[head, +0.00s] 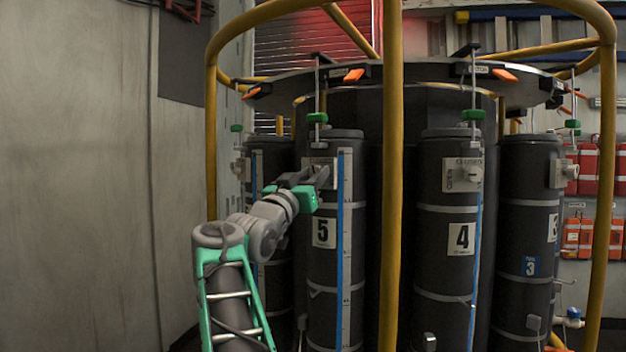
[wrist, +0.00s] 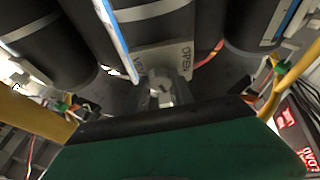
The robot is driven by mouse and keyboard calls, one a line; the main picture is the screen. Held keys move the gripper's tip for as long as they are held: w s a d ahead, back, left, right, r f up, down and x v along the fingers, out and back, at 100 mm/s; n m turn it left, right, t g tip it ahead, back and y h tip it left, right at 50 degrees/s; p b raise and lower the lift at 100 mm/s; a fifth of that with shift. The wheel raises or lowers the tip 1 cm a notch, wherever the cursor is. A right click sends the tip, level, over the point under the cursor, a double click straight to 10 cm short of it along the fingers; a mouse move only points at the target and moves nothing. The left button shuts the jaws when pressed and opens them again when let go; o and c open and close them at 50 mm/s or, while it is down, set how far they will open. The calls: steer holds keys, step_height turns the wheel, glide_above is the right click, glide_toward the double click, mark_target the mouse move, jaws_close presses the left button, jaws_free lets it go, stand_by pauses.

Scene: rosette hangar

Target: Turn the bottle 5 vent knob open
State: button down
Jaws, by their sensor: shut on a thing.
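Bottle 5 (head: 322,268) is a dark upright cylinder with a white "5" label, left of the yellow post. Its vent knob is mostly hidden behind my gripper in the head view. My gripper (head: 318,178) is at the knob's height, against the front of the bottle, and shut on the knob. In the wrist view, the pale knob (wrist: 159,97) shows between the fingertips (wrist: 165,99), in front of a grey plate (wrist: 180,58) with lettering that appears to read "OPEN" on the right. The knob's exact angle is hard to tell.
A yellow post (head: 390,200) stands just right of bottle 5, part of a yellow frame. Bottle 4 (head: 445,275), with its own pale knob (head: 475,174), and bottle 3 (head: 522,230) stand further right. A blue-edged gauge strip (head: 346,250) runs down beside bottle 5's label.

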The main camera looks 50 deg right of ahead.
steer(key=shift+s+r+n+t+y+p, duration=0.1)
steer(key=shift+n+t+y+p, duration=0.6)
steer(key=shift+n, duration=2.25)
steer(key=shift+s+r+n+t+y+p, duration=0.1)
steer(key=shift+n+t+y, duration=1.05)
steer(key=shift+n, duration=1.75)
steer(key=shift+s+n+t+y+p, duration=0.1)
steer(key=shift+n+t+y+p, duration=0.75)
steer(key=shift+n, duration=2.1)
steer(key=shift+w+n+t+b, duration=0.1)
steer(key=shift+n+t+b, duration=0.2)
steer(key=shift+t+b, duration=0.1)
steer(key=c, duration=1.1)
jaws_free()
steer(key=shift+o, duration=0.2)
